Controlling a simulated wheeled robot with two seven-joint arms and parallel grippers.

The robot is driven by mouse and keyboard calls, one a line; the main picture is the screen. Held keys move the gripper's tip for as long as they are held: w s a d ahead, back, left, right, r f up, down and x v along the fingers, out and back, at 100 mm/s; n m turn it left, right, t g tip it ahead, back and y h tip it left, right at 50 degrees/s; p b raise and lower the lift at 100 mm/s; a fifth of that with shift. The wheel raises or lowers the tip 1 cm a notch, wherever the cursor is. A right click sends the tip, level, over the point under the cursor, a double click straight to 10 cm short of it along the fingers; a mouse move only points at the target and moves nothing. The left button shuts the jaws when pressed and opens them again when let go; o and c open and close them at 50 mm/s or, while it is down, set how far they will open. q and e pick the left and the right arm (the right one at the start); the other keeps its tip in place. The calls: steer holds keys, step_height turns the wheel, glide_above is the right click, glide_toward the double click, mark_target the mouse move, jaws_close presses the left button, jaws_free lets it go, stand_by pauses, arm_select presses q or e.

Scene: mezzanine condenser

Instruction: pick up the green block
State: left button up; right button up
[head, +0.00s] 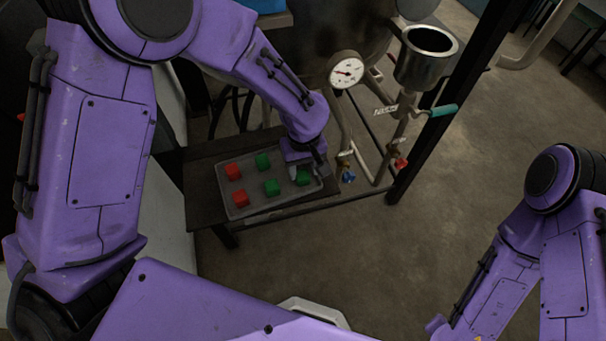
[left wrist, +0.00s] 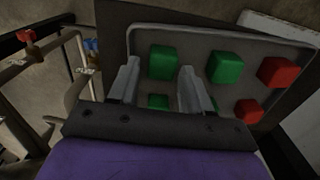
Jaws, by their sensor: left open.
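Several small green blocks sit on a grey tray (head: 246,209). One green block (head: 303,177) is at the tray's near right, by my left gripper (head: 308,174). Others are the middle near block (head: 271,187) and middle far block (head: 262,161). In the left wrist view my open left gripper (left wrist: 160,68) points down at the tray, with one green block (left wrist: 163,62) showing between its fingertips. Another green block (left wrist: 158,102) shows partly behind the gripper body. I cannot tell the fingers' height above the blocks. My right gripper is out of view.
Two red blocks (head: 232,171) (head: 240,198) stand at the tray's left side. The tray rests on a dark low table (head: 205,152). Right of it are pipes, a pressure gauge (head: 345,70), a metal funnel cup (head: 426,57) and a dark post (head: 425,150). Floor in front is clear.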

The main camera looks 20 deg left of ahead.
mark_target(303, 174)
arm_select(q)
step_height(303, 174, down, 3)
steer(key=shift+a+f, duration=0.1)
steer(key=c, duration=0.7)
steer(key=shift+c, duration=0.2)
step_height(303, 174, up, 3)
steer(key=shift+r+b, duration=0.2)
steer(key=shift+b, duration=0.3)
steer(key=w+d+r+b, duration=0.1)
steer(key=d+r, duration=0.9)
steer(key=d, duration=0.4)
